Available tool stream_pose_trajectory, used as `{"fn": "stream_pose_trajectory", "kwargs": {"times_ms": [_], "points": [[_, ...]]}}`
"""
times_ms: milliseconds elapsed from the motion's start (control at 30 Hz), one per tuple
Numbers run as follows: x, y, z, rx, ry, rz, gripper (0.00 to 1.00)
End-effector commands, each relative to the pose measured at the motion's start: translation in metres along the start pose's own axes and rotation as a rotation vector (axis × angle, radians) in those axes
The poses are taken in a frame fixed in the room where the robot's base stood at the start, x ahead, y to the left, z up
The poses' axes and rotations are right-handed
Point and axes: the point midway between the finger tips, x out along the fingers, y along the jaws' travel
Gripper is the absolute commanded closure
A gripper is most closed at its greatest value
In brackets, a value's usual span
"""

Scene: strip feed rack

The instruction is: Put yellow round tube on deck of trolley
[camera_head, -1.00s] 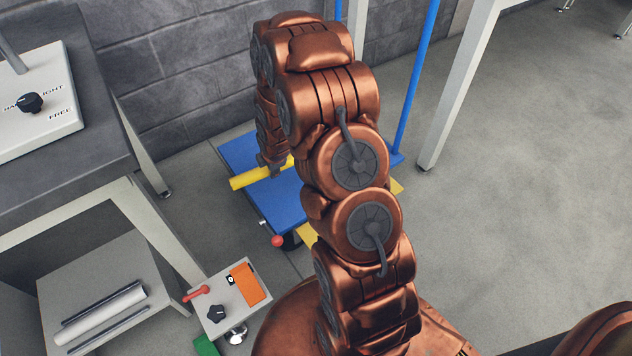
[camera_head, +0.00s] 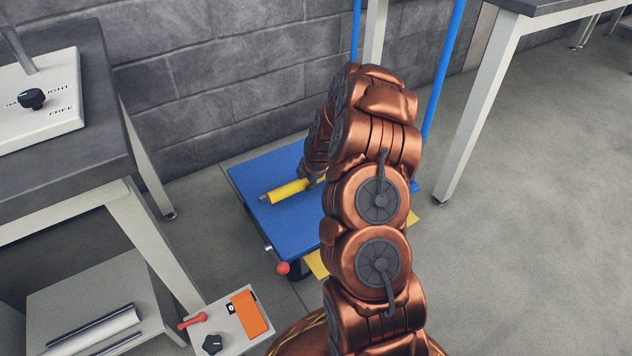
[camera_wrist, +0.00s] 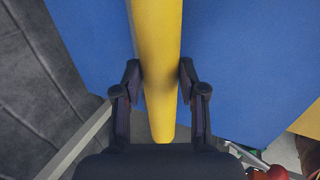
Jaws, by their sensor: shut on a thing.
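The yellow round tube (camera_head: 287,192) is over the blue deck (camera_head: 255,176) of the trolley, at the centre of the head view. My gripper (camera_wrist: 160,80) is shut on the tube, with one finger on each side of it in the wrist view, where the tube (camera_wrist: 157,40) runs up and out of the frame. The blue deck (camera_wrist: 235,60) fills much of the background there. I cannot tell whether the tube touches the deck or is held just above it. My arm hides the right part of the deck and most of my gripper in the head view.
Blue uprights (camera_head: 440,75) rise at the trolley's back right. A grey block wall (camera_head: 225,80) stands behind it. A dark-topped bench (camera_head: 60,140) is on the left, with a white table leg (camera_head: 478,105) on the right. Open floor (camera_head: 540,220) lies right.

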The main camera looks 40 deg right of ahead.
Motion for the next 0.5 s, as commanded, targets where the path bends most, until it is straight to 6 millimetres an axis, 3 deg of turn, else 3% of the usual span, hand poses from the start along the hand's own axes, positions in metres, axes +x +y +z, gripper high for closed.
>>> {"fn": "stream_pose_trajectory", "kwargs": {"times_ms": [200,500], "points": [[0.011,0.012,0.030,0.001,-0.003,0.003,1.00],[0.014,0.021,0.049,-0.001,-0.002,0.002,1.00]]}}
